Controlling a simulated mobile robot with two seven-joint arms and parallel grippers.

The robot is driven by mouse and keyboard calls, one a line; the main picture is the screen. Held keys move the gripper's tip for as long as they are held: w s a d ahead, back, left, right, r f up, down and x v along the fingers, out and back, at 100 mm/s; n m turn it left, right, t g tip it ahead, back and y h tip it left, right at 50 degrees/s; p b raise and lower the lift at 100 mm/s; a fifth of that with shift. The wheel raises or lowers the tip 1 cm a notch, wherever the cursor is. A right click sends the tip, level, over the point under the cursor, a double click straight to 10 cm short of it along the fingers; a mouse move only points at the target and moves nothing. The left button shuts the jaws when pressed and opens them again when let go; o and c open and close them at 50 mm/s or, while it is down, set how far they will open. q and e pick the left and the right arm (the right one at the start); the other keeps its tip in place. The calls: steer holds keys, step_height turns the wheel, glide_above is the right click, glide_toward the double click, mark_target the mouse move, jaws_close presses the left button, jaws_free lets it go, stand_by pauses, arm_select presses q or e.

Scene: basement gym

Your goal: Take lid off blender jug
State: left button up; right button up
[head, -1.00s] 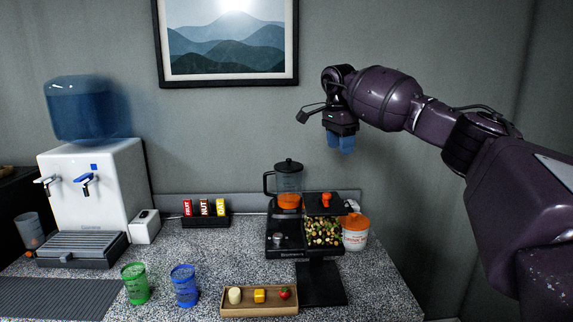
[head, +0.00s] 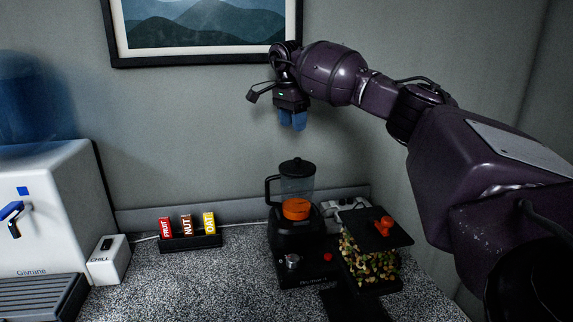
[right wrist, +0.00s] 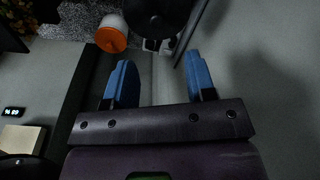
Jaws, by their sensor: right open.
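The blender jug (head: 299,187) is clear with a dark handle on its left and orange contents at the bottom. It stands upright on its black base (head: 290,242). Its black lid (head: 297,168), with a small knob on top, sits on the jug. My right gripper (head: 292,122) hangs above the lid in the head view, blue fingers pointing down, clear of it. In the right wrist view the fingers (right wrist: 160,80) are apart with nothing between them. A dark round shape lies past the fingertips there; I cannot tell if it is the lid. My left gripper is not in view.
A container of mixed pieces (head: 370,262) with a black top and orange knob stands right of the blender. A snack rack (head: 190,243) and white box (head: 110,258) stand left. In the right wrist view a white tub has an orange lid (right wrist: 112,40). The wall is behind.

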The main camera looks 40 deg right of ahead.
glide_above(296, 159)
step_height(296, 159, down, 4)
steer(key=shift+f, duration=0.2)
steer(key=shift+d+f, duration=0.15)
steer(key=shift+f, duration=1.35)
steer(key=shift+d+f, duration=0.15)
steer(key=shift+f, duration=1.3)
steer(key=shift+c, duration=0.5)
jaws_close()
steer(key=shift+r, duration=0.1)
